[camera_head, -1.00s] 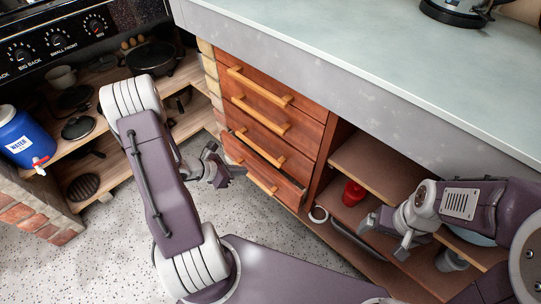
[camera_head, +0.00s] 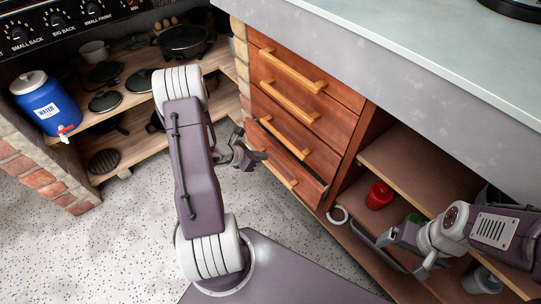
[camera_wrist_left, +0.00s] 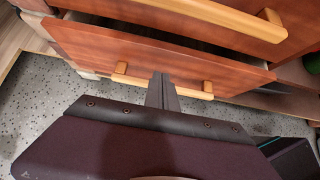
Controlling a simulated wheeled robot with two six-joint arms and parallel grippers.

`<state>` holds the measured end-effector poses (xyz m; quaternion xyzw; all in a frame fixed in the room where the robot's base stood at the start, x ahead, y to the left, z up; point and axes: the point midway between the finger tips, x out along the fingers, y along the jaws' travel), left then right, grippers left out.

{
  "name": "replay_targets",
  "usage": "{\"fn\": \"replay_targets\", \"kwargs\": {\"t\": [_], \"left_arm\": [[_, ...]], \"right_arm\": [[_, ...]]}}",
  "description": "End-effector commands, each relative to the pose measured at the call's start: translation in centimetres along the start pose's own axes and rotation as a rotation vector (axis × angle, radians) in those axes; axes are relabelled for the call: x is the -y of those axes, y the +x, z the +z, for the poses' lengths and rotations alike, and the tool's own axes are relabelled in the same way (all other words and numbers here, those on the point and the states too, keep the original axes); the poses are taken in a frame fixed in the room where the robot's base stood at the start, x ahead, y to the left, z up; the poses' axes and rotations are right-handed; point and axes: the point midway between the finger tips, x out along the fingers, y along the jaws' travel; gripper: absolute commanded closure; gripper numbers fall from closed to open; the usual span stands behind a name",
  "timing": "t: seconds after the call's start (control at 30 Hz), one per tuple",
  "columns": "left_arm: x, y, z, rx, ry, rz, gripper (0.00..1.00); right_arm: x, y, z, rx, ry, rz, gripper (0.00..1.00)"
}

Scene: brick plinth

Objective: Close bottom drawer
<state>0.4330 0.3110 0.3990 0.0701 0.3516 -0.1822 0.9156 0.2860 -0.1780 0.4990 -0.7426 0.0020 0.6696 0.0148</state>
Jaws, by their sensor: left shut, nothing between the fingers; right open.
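The bottom drawer (camera_head: 306,181) is the lowest of the wooden drawers and stands partly open, its front jutting out. Its light wood handle (camera_head: 279,173) faces me. In the left wrist view the drawer front (camera_wrist_left: 220,75) spans the upper part, with a dark gap above it. My left gripper (camera_head: 260,157) is shut and empty, just in front of the drawer. In the wrist view its fingers (camera_wrist_left: 162,82) overlap the handle (camera_wrist_left: 190,90); I cannot tell if they touch it. My right gripper (camera_head: 402,256) is open and empty, by the open shelves.
The drawers above (camera_head: 303,83) are closed. To the right, open shelves (camera_head: 410,165) hold a red container (camera_head: 379,195) and a white ring-shaped item (camera_head: 338,214). A brick-sided shelf with pans and a blue water jug (camera_head: 46,104) stands left. The speckled floor is clear.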

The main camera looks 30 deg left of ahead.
Motion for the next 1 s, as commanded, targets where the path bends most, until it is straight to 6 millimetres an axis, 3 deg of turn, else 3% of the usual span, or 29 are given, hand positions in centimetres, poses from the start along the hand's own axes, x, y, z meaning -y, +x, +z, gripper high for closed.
{"fn": "replay_targets", "kwargs": {"t": [0.03,0.2,0.7,1.0], "left_arm": [[0.0,1.2,0.1,0.001,0.005,-0.001,1.0],[0.0,2.7,1.9,0.001,0.003,0.0,1.0],[0.0,3.3,2.8,0.001,0.0,0.0,1.0],[0.0,5.2,4.5,0.001,0.0,0.0,1.0]], "right_arm": [[0.0,0.9,0.1,0.0,0.0,0.0,0.09],[0.0,1.5,0.1,0.0,0.0,0.0,0.09],[0.0,1.6,0.2,0.0,0.0,0.0,0.09],[0.0,1.9,0.2,0.0,0.0,0.0,0.09]]}}
